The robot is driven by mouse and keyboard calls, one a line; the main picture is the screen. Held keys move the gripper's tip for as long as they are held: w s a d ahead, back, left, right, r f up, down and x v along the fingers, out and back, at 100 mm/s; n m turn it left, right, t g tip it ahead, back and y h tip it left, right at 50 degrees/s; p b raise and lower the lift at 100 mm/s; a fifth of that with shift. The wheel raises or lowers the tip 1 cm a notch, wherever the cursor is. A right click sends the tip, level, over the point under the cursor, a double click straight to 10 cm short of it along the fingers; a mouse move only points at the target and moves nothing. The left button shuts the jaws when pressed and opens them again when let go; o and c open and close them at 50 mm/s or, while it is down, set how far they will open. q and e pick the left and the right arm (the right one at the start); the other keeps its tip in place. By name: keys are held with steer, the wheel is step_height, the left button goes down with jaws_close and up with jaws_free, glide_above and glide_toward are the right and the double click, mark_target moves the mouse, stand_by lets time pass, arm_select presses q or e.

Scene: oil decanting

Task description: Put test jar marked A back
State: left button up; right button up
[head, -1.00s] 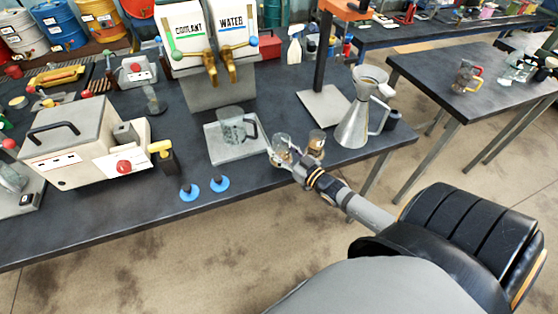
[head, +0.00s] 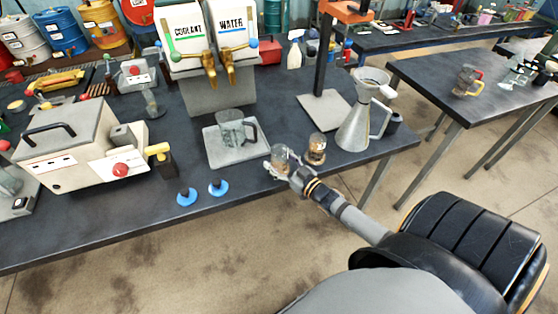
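Two small glass jars with brownish contents stand near the front edge of the dark workbench. The left jar (head: 279,154) is at my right gripper (head: 281,167), whose fingers reach around its lower part. I cannot tell whether they press on it. The right jar (head: 316,147) stands just beyond the gripper, apart from it. Markings on both jars are too small to read, so I cannot tell which is A. My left gripper is not in view.
A glass jug (head: 231,128) stands on a grey plate (head: 222,155) left of the jars. A metal funnel-topped can (head: 356,128) stands to the right.

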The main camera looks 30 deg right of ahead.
steer(key=shift+r, duration=0.1)
steer(key=shift+s+r+p, duration=0.15)
steer(key=shift+p, duration=0.15)
steer(key=s+d+p, duration=0.2)
steer(key=s, duration=0.9)
steer(key=shift+s+p, duration=0.3)
